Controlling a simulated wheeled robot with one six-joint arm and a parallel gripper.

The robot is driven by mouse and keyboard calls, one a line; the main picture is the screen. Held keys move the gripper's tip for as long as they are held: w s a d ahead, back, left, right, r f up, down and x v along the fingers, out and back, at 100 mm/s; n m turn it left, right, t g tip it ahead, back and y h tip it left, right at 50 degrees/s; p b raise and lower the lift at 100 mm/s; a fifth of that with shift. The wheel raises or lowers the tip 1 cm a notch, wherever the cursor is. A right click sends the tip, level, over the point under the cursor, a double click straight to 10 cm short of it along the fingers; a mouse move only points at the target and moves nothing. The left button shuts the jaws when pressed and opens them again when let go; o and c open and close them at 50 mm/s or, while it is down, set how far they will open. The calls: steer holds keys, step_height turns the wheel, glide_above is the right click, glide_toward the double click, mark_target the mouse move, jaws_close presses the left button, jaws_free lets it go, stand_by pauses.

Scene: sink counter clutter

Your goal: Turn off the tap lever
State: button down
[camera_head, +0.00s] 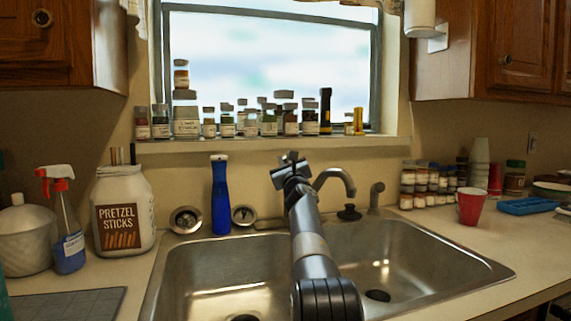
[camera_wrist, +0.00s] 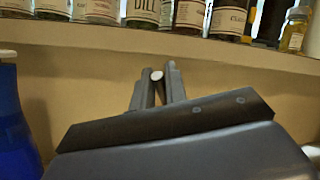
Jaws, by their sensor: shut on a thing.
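The metal tap (camera_head: 346,180) stands behind the double sink, its curved spout showing just right of my gripper (camera_head: 290,160). The tap's base and lever are hidden behind my arm in the head view. In the wrist view, my gripper (camera_wrist: 156,88) is shut on a thin piece with a pale round end (camera_wrist: 157,75), which looks like the tap lever. The rest of the lever is hidden by the fingers. No water is clearly seen under the spout.
A blue bottle (camera_head: 220,195) stands close left of my gripper and also shows in the wrist view (camera_wrist: 15,125). Several spice jars line the window sill (camera_head: 270,145) behind. A side sprayer (camera_head: 376,197) and dark stopper (camera_head: 349,212) stand right of the tap.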

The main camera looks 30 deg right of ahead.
steer(key=c, duration=1.5)
jaws_free()
steer(key=shift+o, duration=0.2)
steer(key=shift+f, duration=0.1)
steer(key=shift+s+a+f+b, duration=0.25)
steer(key=shift+s+b, duration=0.25)
steer(key=shift+b, duration=0.3)
steer(key=b+v, duration=0.8)
steer(key=v, duration=0.1)
steer(key=shift+s, duration=0.35)
steer(key=shift+w+a, duration=0.1)
steer(key=p+x, duration=0.7)
steer(key=x, duration=0.1)
steer(key=shift+r, duration=0.25)
steer(key=shift+p+x, duration=1.3)
steer(key=shift+p, duration=0.05)
